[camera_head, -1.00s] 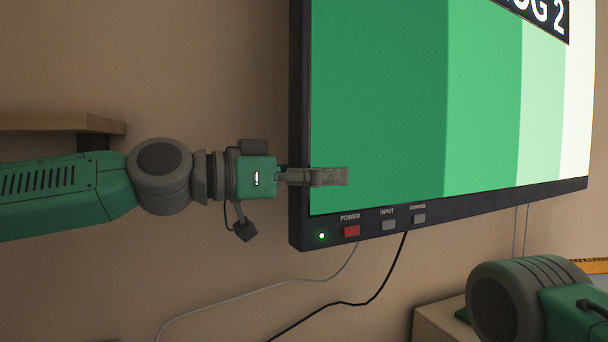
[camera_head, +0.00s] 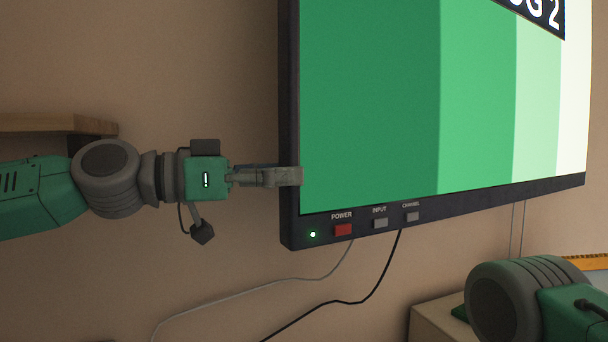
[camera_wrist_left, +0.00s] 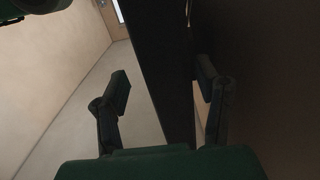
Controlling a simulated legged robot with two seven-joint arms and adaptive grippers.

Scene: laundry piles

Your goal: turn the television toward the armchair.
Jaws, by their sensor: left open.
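The television (camera_head: 370,110) hangs in front of the wall, its screen lit with green stripes and its buttons along the lower bezel. My left gripper (camera_head: 290,176) is at its left edge, with the fingertips overlapping the dark side frame in the head view. In the left wrist view the gripper (camera_wrist_left: 165,85) is open, with one finger on each side of the dark television edge (camera_wrist_left: 158,60). I cannot tell whether either finger touches it. The armchair does not show. My right gripper is out of view; only part of my right arm shows at lower right.
A wooden shelf (camera_head: 60,124) juts from the wall above my left arm. A grey cable (camera_head: 245,289) and a black cable (camera_head: 340,301) hang below the television. A pale cabinet (camera_head: 425,318) stands at lower right. The wall below the shelf is mostly clear.

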